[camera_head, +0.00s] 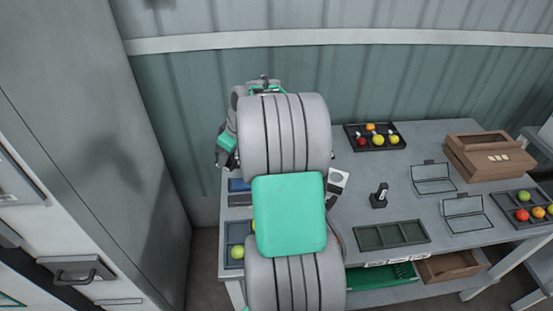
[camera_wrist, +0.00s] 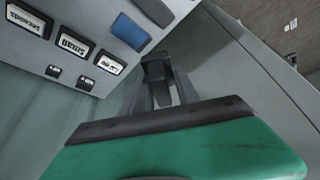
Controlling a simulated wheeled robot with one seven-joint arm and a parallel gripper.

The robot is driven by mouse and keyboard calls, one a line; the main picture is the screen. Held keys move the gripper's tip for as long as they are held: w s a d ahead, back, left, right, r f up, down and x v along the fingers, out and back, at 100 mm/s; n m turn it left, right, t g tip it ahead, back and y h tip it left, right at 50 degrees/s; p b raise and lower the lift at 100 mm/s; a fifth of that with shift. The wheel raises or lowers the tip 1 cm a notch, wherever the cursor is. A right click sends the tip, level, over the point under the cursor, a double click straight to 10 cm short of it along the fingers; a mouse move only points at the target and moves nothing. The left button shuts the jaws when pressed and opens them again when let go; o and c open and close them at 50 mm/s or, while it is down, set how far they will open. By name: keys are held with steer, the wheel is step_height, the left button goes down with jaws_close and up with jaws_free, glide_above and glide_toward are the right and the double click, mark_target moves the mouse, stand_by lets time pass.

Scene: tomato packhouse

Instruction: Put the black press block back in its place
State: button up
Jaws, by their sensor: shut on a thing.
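The black press block (camera_wrist: 157,70) shows in the wrist view as a dark block between the tips of my gripper (camera_wrist: 163,88). My gripper is shut on it, and the fingers hide part of its sides. In the head view my gripper (camera_head: 222,160) is at the left end of the table, mostly hidden by my arm, and the block cannot be made out there. A blue pad (camera_wrist: 130,32) lies on a grey surface beside the held block in the wrist view, apart from it. The block's place cannot be told.
White labels (camera_wrist: 75,43) stand on the grey surface. The table (camera_head: 350,215) holds a small black upright device (camera_head: 379,197), an empty divided tray (camera_head: 392,236), a black fruit tray (camera_head: 376,146) and a wooden box (camera_head: 489,157). A tall grey cabinet (camera_head: 100,130) stands at left.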

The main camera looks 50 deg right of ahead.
steer(key=s+d+f+n, duration=0.1)
steer(key=s+d+f, duration=0.25)
steer(key=d, duration=0.45)
steer(key=s+d+f+n, duration=0.15)
steer(key=d+f, duration=0.25)
steer(key=d, duration=0.4)
steer(key=shift+m+y, duration=0.35)
steer(key=shift+y, duration=0.05)
steer(key=shift+s+f+b, duration=0.2)
steer(key=shift+f+b, duration=1.4)
steer(key=shift+f, duration=0.5)
steer(key=shift+s+f+b, duration=0.2)
steer(key=shift+f+b, duration=1.4)
steer(key=shift+f, duration=0.5)
steer(key=shift+f+b, duration=0.4)
steer(key=shift+b, duration=0.05)
steer(key=o, duration=1.2)
steer(key=shift+c, duration=0.4)
steer(key=shift+c, duration=1.2)
